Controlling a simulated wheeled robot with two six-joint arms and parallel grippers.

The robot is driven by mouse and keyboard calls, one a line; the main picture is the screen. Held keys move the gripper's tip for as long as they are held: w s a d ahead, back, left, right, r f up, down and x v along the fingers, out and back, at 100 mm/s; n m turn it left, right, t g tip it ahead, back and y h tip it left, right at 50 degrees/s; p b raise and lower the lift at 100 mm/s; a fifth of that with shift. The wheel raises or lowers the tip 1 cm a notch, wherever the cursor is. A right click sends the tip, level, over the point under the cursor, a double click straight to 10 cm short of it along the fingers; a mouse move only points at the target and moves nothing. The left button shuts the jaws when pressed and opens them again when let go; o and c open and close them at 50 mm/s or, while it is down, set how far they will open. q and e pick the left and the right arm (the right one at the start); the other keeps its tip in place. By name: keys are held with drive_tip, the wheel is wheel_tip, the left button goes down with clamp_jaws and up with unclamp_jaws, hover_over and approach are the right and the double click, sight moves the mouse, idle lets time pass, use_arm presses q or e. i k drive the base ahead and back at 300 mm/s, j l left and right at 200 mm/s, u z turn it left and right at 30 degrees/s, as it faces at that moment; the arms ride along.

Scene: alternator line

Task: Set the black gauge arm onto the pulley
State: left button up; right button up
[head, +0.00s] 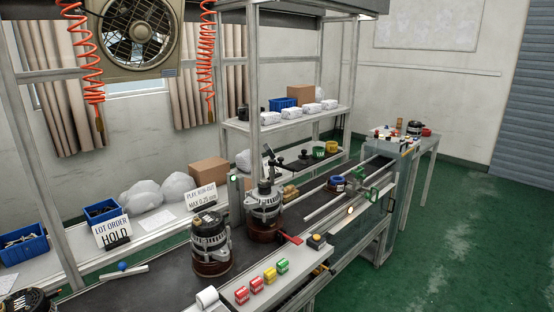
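A silver alternator (264,207) stands upright on a brown round base on the dark conveyor, near the middle of the head view. Its pulley (264,186) is at the top and shows small and dark. A black gauge arm (269,157) stands tilted up above and just behind this alternator. Its lower end is close to the pulley, and I cannot tell whether they touch. A second alternator (210,243) stands on a similar brown base nearer to me, to the left. Neither of my grippers shows in the head view.
Red, yellow and green blocks (269,275) and a white roll (206,297) lie along the front ledge. A red lever (291,239) juts out beside the middle alternator. Signs (113,232), blue bins (20,244) and white bags line the back bench. The belt between the alternators looks narrow.

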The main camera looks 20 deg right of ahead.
sight(268, 150)
drive_tip(key=i+l+u, duration=0.1)
drive_tip(key=i+l, duration=1.7)
drive_tip(key=l, duration=0.15)
